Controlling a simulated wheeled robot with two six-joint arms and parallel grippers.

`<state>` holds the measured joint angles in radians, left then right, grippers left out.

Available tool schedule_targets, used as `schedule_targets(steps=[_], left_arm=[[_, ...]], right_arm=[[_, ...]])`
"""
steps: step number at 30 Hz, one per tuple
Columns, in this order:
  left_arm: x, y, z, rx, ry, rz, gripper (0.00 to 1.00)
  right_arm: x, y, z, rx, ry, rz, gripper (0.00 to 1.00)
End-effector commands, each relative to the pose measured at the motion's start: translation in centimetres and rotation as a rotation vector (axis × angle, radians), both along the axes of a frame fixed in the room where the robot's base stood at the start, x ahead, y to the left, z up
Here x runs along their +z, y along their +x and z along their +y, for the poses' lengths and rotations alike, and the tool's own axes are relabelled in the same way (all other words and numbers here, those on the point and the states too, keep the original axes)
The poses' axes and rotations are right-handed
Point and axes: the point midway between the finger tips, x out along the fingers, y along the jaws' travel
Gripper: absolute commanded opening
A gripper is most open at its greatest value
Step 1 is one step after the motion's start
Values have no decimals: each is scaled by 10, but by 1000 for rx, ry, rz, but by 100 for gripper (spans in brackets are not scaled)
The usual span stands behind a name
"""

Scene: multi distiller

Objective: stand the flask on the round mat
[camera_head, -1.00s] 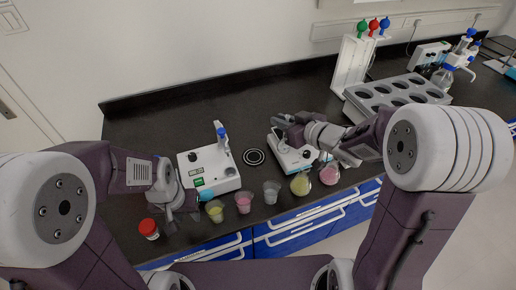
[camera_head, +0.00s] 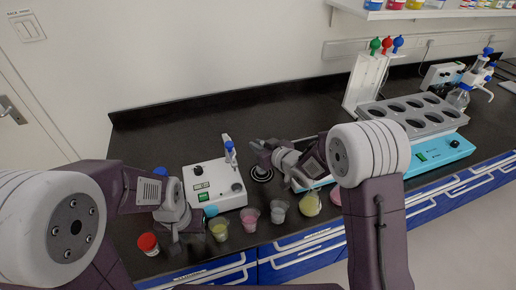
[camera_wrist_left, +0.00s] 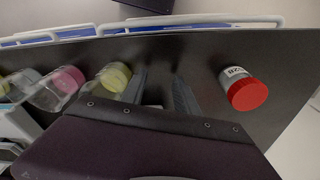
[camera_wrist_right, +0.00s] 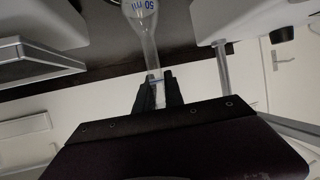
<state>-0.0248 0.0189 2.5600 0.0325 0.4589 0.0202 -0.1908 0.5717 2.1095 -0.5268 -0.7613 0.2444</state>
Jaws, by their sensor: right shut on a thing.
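The flask (camera_wrist_right: 142,22) is clear glass with a blue "50 ml" mark, seen in the right wrist view. My right gripper (camera_wrist_right: 156,93) is shut on its narrow neck. In the head view my right gripper (camera_head: 260,152) is just above and behind the round mat; the flask is not clearly distinguishable there. The round mat (camera_head: 261,176) is black with pale rings, partly covered by my right gripper. I cannot tell whether the flask touches it. My left gripper (camera_head: 186,236) is low near the bench's front edge. Its fingers (camera_wrist_left: 158,92) are apart and empty in the left wrist view.
A white instrument (camera_head: 215,185) stands left of the mat. A grey holed rack (camera_head: 430,118) is right. Back left is clear.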

Motion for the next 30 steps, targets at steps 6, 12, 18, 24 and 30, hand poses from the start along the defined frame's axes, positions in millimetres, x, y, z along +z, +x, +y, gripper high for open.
schedule_targets(steps=[6, 12, 18, 24, 30], left_arm=[[-1, 0, 0, 0, 0, 0, 36], [-6, 0, 0, 0, 0, 0, 36], [-4, 0, 0, 0, 0, 0, 36], [-3, 0, 0, 0, 0, 0, 36], [-1, 0, 0, 0, 0, 0, 36]], right_arm=[[-7, 0, 0, -1, 1, -2, 0], [-13, 0, 0, -1, 0, -1, 0], [-11, 0, 0, -1, 0, -1, 35], [-9, 0, 0, -1, 0, -1, 35], [3, -19, -13, -2, 0, -1, 35]])
